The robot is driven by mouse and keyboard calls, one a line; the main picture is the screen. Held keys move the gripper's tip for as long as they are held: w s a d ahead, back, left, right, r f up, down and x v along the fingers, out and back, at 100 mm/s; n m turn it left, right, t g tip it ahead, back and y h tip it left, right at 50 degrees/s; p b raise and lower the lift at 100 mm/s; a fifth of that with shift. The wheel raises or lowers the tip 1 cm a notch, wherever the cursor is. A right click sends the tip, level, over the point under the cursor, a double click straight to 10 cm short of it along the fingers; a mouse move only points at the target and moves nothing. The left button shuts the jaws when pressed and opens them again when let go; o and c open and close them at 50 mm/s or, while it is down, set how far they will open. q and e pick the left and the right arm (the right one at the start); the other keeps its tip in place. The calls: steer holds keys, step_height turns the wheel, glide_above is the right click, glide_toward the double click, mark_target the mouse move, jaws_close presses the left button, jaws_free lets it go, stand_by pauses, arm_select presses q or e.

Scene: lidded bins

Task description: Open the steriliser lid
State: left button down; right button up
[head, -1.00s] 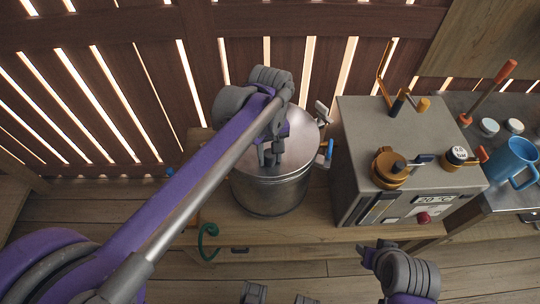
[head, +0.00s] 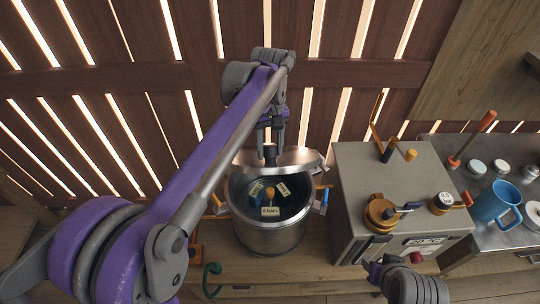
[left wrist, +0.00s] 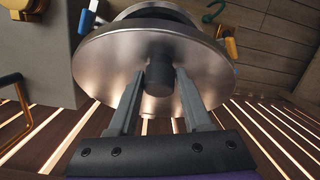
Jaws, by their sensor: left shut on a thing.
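The steriliser, a round steel pot (head: 268,240), stands on the wooden bench with its top uncovered. Its steel lid (head: 302,160) is tipped up at the back, above the rim. My left gripper (head: 270,148) is shut on the dark knob of the lid. In the left wrist view the knob (left wrist: 160,80) sits between the two fingertips, and the lid (left wrist: 110,65) hides most of the pot. Whether the lid still touches the pot's back rim is unclear. My right gripper (head: 376,270) hangs at the lower right, away from the pot; its fingers are too small to judge.
Inside the pot are small pieces with pale labels (head: 270,211). Side clamps with orange and blue parts (head: 324,196) flank the rim. A grey box machine (head: 360,170) stands close on the right, with a blue mug (head: 492,204) beyond. A slatted wall stands behind.

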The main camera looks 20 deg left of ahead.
arm_select(q)
steer(key=shift+w+a+r, duration=0.1)
steer(key=shift+w+r, duration=0.15)
steer(key=shift+w, duration=0.2)
arm_select(e)
steer(key=shift+w+r, duration=0.2)
steer(key=shift+r, duration=0.05)
arm_select(q)
steer(key=c, duration=0.8)
jaws_free()
steer(key=o, duration=0.4)
steer(key=shift+w+f, duration=0.1)
steer(key=shift+w, duration=0.05)
steer(key=shift+c, duration=0.2)
arm_select(e)
steer(key=shift+w+f, duration=0.1)
steer(key=shift+w, duration=0.05)
arm_select(q)
steer(key=shift+r, duration=0.4)
step_height(320, 180, up, 10)
steer(key=w+p, duration=0.1)
steer(key=shift+w+a, duration=0.2)
arm_select(e)
steer(key=shift+w+r, duration=0.4)
steer(key=shift+r, duration=0.45)
